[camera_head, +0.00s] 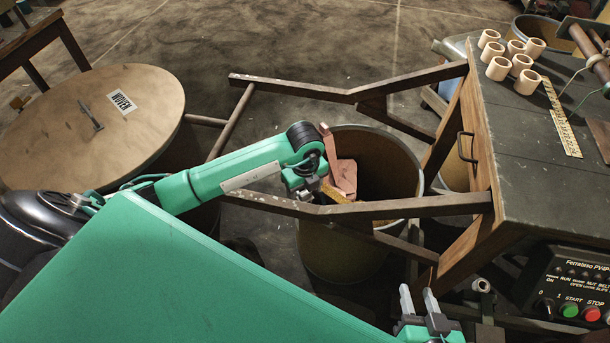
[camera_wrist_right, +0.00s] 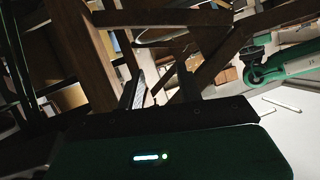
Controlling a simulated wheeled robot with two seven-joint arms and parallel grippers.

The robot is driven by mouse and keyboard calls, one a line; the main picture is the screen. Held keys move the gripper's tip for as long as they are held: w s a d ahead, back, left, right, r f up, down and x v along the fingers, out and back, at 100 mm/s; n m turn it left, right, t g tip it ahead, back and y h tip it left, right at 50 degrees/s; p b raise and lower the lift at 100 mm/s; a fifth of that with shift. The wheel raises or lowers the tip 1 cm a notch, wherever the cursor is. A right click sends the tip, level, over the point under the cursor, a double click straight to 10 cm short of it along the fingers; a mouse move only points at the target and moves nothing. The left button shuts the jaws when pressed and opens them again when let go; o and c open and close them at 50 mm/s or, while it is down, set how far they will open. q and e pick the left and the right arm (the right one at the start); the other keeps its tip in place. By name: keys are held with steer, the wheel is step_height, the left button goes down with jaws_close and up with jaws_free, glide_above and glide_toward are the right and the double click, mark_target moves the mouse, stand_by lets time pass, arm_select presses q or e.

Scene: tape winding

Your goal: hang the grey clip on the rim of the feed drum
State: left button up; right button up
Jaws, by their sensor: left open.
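An open drum (camera_head: 345,262) stands in the middle of the head view, below the dark wooden rails; I take it for the feed drum. My right gripper (camera_head: 418,293) is low at the front right of the drum, open and empty. Its two fingers (camera_wrist_right: 159,88) show apart in the right wrist view.
Dark rails (camera_head: 350,209) cross above the drum to a wooden bench (camera_head: 520,150) at right. Several pale rings (camera_head: 515,62) and a yellow ruler (camera_head: 560,118) lie on it. A control panel (camera_head: 575,290) sits below. A round lid marked WOVEN (camera_head: 90,125) is at left.

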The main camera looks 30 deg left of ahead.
arm_select(q)
step_height(320, 180, up, 13)
steer(key=p, duration=0.2)
arm_select(e)
steer(key=d+g+h, duration=0.1)
steer(key=d, duration=0.1)
steer(key=s+d+g+h, duration=0.1)
steer(key=d+g, duration=0.1)
steer(key=shift+s+d+f, duration=0.1)
steer(key=shift+d+f, duration=0.1)
steer(key=shift+d, duration=0.15)
arm_select(q)
steer(key=shift+s+f, duration=0.1)
arm_select(e)
steer(key=shift+s, duration=0.1)
